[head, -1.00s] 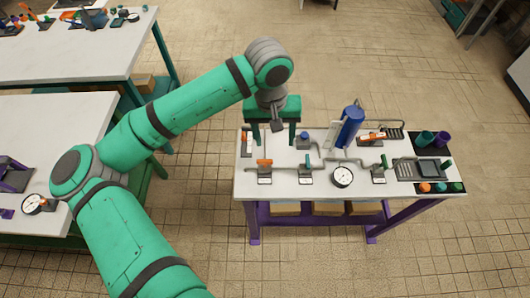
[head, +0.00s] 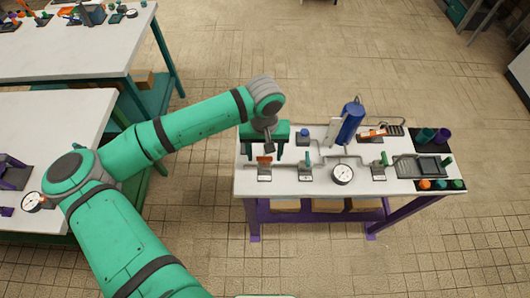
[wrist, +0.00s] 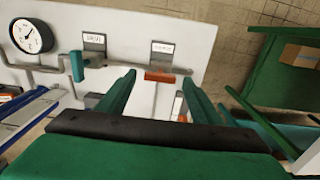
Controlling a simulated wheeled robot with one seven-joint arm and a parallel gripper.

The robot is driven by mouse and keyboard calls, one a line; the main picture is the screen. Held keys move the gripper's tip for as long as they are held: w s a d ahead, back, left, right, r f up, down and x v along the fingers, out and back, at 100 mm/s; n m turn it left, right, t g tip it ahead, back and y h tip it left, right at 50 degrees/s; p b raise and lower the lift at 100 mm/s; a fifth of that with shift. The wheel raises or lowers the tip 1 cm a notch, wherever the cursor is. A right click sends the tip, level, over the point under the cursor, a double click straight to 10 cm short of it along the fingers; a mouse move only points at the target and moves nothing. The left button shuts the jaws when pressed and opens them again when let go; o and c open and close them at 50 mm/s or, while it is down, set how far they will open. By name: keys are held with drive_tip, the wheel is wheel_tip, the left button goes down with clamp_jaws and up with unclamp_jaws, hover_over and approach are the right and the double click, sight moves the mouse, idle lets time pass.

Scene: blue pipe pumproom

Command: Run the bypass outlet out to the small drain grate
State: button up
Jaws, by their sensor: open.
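My gripper (head: 265,153) is open above the left end of the white bench, its two green fingers apart and pointing down. An orange-handled valve (head: 264,162) stands below and between the fingers; in the wrist view the orange handle (wrist: 160,77) shows between the fingertips, and I see no contact. A grey pipe run (head: 325,160) links it to a teal-handled valve (head: 308,160) and onward. A small dark grate (head: 393,128) lies at the back right. A larger ribbed tray (head: 404,168) lies at the front right. I cannot tell which pipe end is the bypass outlet.
A round gauge (head: 343,174), a blue cylinder (head: 350,123), another orange-handled valve (head: 372,133) and a green-handled valve (head: 381,166) stand on the bench. Colored cups (head: 425,135) and caps (head: 425,184) sit at the right end. The tiled floor in front is clear.

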drive_tip(key=shift+s+f, duration=0.1)
drive_tip(key=shift+c, duration=0.3)
drive_tip(key=c, duration=1)
